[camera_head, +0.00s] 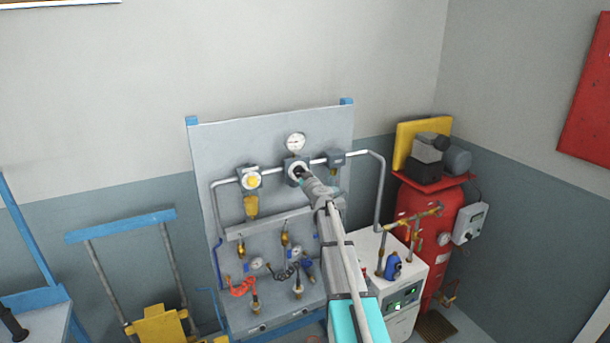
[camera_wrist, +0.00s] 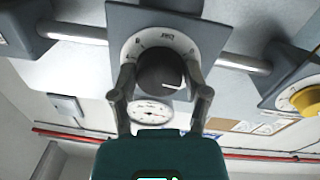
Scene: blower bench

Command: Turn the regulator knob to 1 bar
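The black regulator knob (camera_wrist: 162,70) is in the middle of the wrist view, on a round white marked dial (camera_wrist: 165,36) with a grey square body. In the head view the regulator (camera_head: 293,165) is at the top middle of the panel, partly hidden by my gripper (camera_head: 303,174). In the wrist view my gripper (camera_wrist: 161,75) has one finger at each side of the knob. I cannot tell if the fingers touch it. A round white pressure gauge (camera_head: 295,142) sits above the regulator; in the wrist view the gauge (camera_wrist: 151,112) shows behind the knob, its reading too small to tell.
A yellow-knobbed unit (camera_head: 250,180) is left of the regulator on the same pipe, and a grey box (camera_head: 335,159) is right. Valves and red and black coiled hoses (camera_head: 242,288) sit lower. A red tank (camera_head: 420,207) and white cabinet (camera_head: 368,252) stand at the right.

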